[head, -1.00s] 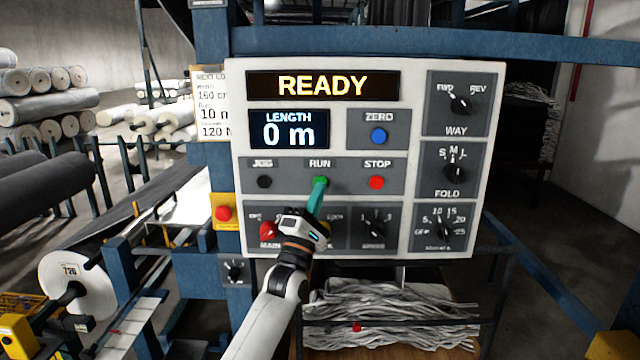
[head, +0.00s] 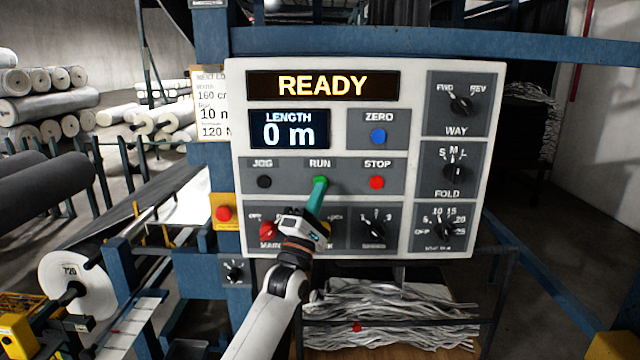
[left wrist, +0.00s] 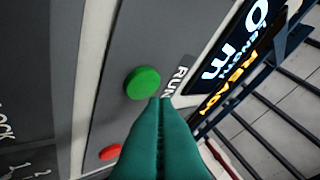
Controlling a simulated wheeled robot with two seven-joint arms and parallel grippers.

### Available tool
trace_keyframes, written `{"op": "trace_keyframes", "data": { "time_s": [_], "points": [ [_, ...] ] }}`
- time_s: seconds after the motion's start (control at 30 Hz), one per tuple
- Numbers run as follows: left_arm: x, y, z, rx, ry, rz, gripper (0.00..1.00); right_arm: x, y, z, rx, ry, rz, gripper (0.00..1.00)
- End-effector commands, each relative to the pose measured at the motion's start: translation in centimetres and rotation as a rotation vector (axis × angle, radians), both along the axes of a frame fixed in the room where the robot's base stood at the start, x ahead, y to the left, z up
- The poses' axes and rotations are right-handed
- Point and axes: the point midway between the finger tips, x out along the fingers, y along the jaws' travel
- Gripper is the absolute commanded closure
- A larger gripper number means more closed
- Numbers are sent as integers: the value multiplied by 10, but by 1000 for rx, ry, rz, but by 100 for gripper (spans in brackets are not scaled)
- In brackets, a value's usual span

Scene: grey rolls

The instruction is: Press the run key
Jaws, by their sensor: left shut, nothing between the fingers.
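The green RUN key (head: 320,181) sits on the white control panel, under its RUN label and between the black JOG key (head: 264,182) and the red STOP key (head: 377,182). My left gripper (head: 320,184) has its teal fingers shut and empty, with the tips at the RUN key in the head view. In the left wrist view the green key (left wrist: 142,83) shows whole, just beyond and left of the shut fingertips (left wrist: 160,101). I cannot tell whether they touch it. The display (head: 323,86) reads READY and the length display (head: 290,130) reads 0 m. My right gripper is not in view.
The blue ZERO key (head: 378,136) is above STOP. Rotary knobs line the panel's right side and lower row, partly behind my left gripper. A red button on a yellow box (head: 224,213) is left of the panel. Fabric rolls (head: 45,95) are stacked far left.

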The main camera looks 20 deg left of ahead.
Motion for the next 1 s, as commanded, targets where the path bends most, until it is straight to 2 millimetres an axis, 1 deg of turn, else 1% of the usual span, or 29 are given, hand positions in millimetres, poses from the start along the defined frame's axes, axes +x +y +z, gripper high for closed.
{"op": "trace_keyframes", "data": {
  "time_s": [0.17,0.4,1.0],
  "points": [
    [0,0,0,0,0,0,100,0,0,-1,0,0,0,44],
    [7,2,-1,1,0,-1,100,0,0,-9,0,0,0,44],
    [10,3,0,0,0,0,100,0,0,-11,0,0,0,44]
  ]
}}
